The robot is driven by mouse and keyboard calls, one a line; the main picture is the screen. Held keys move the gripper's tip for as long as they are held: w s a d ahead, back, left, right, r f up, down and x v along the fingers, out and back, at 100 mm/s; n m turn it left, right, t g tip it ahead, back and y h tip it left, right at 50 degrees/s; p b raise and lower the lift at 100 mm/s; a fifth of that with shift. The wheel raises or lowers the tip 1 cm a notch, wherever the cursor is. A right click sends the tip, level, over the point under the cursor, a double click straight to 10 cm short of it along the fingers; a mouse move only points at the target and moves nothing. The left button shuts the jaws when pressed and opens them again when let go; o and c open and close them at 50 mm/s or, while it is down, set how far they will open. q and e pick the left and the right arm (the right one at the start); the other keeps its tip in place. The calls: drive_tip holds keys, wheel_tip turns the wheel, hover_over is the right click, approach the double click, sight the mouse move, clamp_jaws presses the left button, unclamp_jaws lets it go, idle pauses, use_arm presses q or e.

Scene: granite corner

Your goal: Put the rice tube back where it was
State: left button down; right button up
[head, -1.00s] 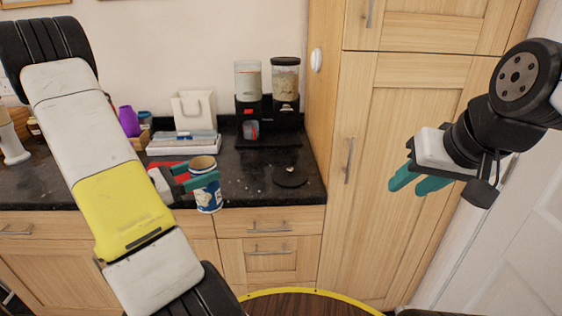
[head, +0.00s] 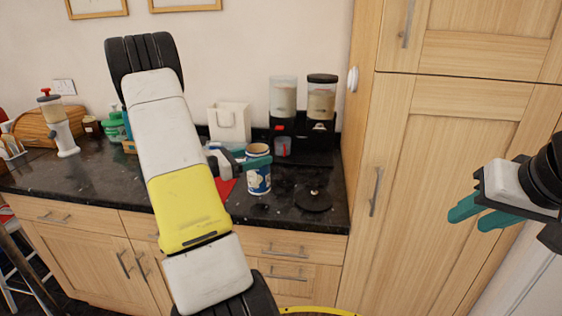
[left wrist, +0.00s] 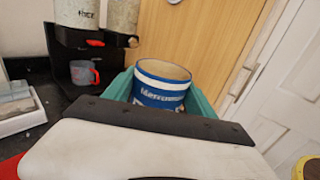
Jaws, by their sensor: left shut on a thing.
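The rice tube appears to be the blue-and-white cylinder (head: 259,181) with a brownish top, upright above the dark counter (head: 277,214). My left gripper (head: 258,162) is shut on it near its top, with a teal finger across it. In the left wrist view the tube (left wrist: 162,88) sits between both teal fingers of the gripper (left wrist: 160,82). I cannot tell whether its bottom touches the counter. My right gripper (head: 482,212) is open and empty, in front of the tall cupboard on the right.
A two-canister dispenser (head: 322,103) stands behind the tube, with a red-marked cup (left wrist: 84,73) under it. A dark round disc (head: 313,197) lies right of the tube. A red flat thing (head: 228,187) lies near the gripper. The tall cupboard (head: 450,150) bounds the right.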

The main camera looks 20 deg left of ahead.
use_arm(q)
drive_tip(key=shift+w+a+f, duration=0.1)
drive_tip(key=shift+w+f, duration=0.55)
drive_tip(key=shift+f, duration=0.3)
drive_tip(key=shift+w+f, duration=0.65)
drive_tip(key=shift+f, duration=0.25)
drive_tip(key=shift+c, duration=1.5)
unclamp_jaws()
drive_tip(key=shift+f, duration=0.15)
drive_tip(key=shift+s+a, duration=0.1)
drive_tip(key=v, duration=1.2)
